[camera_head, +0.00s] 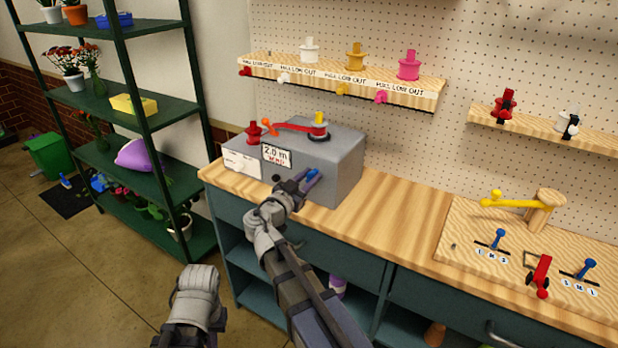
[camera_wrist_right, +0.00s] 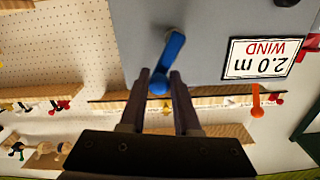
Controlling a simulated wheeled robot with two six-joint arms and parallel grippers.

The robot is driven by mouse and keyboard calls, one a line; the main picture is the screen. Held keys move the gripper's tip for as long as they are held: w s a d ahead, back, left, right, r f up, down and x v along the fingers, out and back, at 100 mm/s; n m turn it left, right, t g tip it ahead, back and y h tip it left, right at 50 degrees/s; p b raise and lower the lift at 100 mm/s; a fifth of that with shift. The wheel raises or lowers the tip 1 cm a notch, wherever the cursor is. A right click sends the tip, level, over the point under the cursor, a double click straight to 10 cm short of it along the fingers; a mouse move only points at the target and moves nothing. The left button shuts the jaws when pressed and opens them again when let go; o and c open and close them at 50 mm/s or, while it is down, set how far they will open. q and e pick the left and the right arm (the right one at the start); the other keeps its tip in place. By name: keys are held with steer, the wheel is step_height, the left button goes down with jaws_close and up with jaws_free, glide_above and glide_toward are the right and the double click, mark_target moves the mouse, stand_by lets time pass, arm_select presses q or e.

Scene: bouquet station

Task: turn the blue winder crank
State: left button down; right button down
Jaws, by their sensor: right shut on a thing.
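The grey winder box (camera_head: 345,160) stands on the left end of the wooden bench top. Its front carries a "2.0 m WIND" sign (camera_head: 276,155), which shows upside down in the right wrist view (camera_wrist_right: 266,58). The blue crank (camera_head: 313,177) is on the box's front face, right of the sign. In the right wrist view the blue crank (camera_wrist_right: 171,55) slants, with its knob end between my fingers. My right gripper (camera_head: 298,179) is shut on this knob end (camera_wrist_right: 159,82).
On the box are a red spool (camera_head: 253,132), a red-orange arm (camera_head: 290,126) and a yellow-topped post (camera_head: 319,124). A pegboard shelf (camera_head: 345,82) with spools hangs behind. A board with levers (camera_head: 520,240) lies at right. The bench between is clear.

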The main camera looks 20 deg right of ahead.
steer(key=shift+s+f, duration=0.1)
steer(key=c, duration=0.7)
jaws_free()
steer(key=shift+v, duration=3.9)
steer(key=s+a+f+n+g+y+p, duration=0.35)
steer(key=s+f+n+g+y, duration=0.35)
steer(key=f, duration=0.4)
steer(key=s+a+f+n+g+y+p, duration=0.1)
steer(key=s+a+n+y, duration=0.1)
steer(key=s+a+n, duration=0.1)
steer(key=s+a+f+n+g+y, duration=0.1)
steer(key=s+a+f+n+y, duration=0.1)
steer(key=s+a, duration=0.3)
steer(key=s+a+f+n+g+y+p, duration=0.1)
steer(key=s+a+n+g+y, duration=0.1)
steer(key=s+a+n, duration=0.2)
steer(key=shift+s+f+p, duration=0.3)
steer(key=shift+s+f, duration=0.05)
steer(key=shift+s, duration=0.1)
